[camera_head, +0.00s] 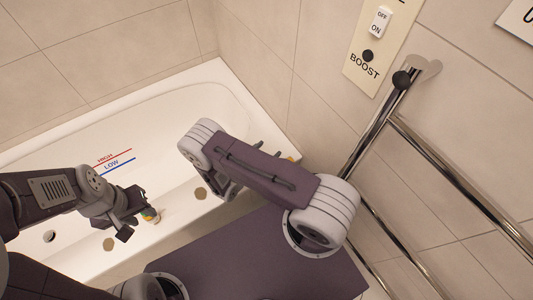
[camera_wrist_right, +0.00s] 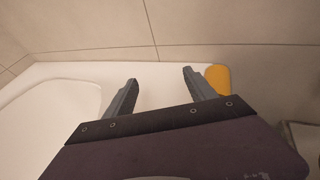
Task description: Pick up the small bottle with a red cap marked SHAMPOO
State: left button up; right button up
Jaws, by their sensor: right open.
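No bottle with a red cap or SHAMPOO mark can be made out. My right gripper (camera_wrist_right: 160,85) is open, with nothing between its fingers, over the white rim at the tub's corner. An orange-yellow thing (camera_wrist_right: 217,78) is just right of its right finger; a small part of it shows in the head view (camera_head: 291,158). My right arm hides most of that corner in the head view. My left gripper (camera_head: 131,214) is low over the tub, by a small green, yellow and white thing (camera_head: 150,215). I cannot tell whether it holds this thing.
The white bathtub (camera_head: 165,90) has red HIGH and blue LOW lines on its inner wall. A chrome towel rail (camera_head: 460,180) stands at the right, below a BOOST switch panel (camera_head: 375,45). Tiled walls close off the back and right.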

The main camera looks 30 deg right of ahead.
jog(key=x, duration=0.3)
grip_shut()
jog(key=shift+a, duration=0.1)
dwell(1.2)
grip_release()
jog(key=shift+a, duration=0.1)
jog(key=v, duration=0.9)
jog(key=shift+s+r+p, duration=0.1)
jog(key=shift+r+p, duration=0.05)
jog(key=shift+p, duration=0.25)
